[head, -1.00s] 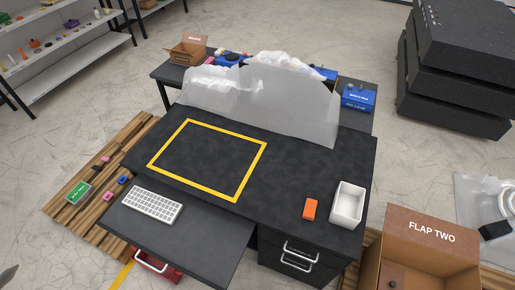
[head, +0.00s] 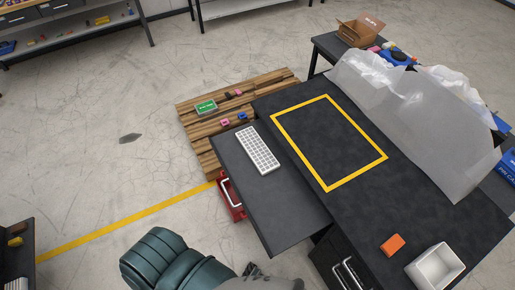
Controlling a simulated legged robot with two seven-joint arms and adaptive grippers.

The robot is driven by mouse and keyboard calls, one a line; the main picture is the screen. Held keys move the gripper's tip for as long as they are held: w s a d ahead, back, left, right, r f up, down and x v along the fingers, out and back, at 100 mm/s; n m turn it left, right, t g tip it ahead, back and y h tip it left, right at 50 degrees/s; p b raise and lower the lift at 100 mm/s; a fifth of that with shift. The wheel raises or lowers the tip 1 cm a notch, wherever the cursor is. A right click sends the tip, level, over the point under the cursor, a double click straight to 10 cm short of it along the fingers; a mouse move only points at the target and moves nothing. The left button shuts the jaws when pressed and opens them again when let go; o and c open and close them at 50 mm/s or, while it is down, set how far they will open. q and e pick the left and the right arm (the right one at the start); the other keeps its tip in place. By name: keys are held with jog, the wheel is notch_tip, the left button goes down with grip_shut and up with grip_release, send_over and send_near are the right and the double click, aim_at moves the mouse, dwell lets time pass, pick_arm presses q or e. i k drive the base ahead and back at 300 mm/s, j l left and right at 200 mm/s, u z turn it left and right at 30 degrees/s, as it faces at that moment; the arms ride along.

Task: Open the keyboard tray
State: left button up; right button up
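The keyboard tray (head: 283,209) is a dark flat panel pulled out from under the front edge of the black desk (head: 345,205). A white keyboard (head: 257,150) lies on its far left part. The tray's front edge faces open floor on the left. Neither gripper can be made out in the head view. A grey shape with a dark piece shows at the bottom edge, too cut off to identify.
A red box with a handle (head: 229,196) is by the tray's left edge. A wooden pallet (head: 205,136) lies beyond. Drawers (head: 340,262) sit under the desk. Floor at left is mostly clear.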

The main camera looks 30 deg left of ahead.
aim_at(283, 211)
jog(key=k+j+u, duration=0.1)
jog(key=j+u, duration=0.85)
jog(key=k+l, duration=0.05)
jog(key=l, duration=0.05)
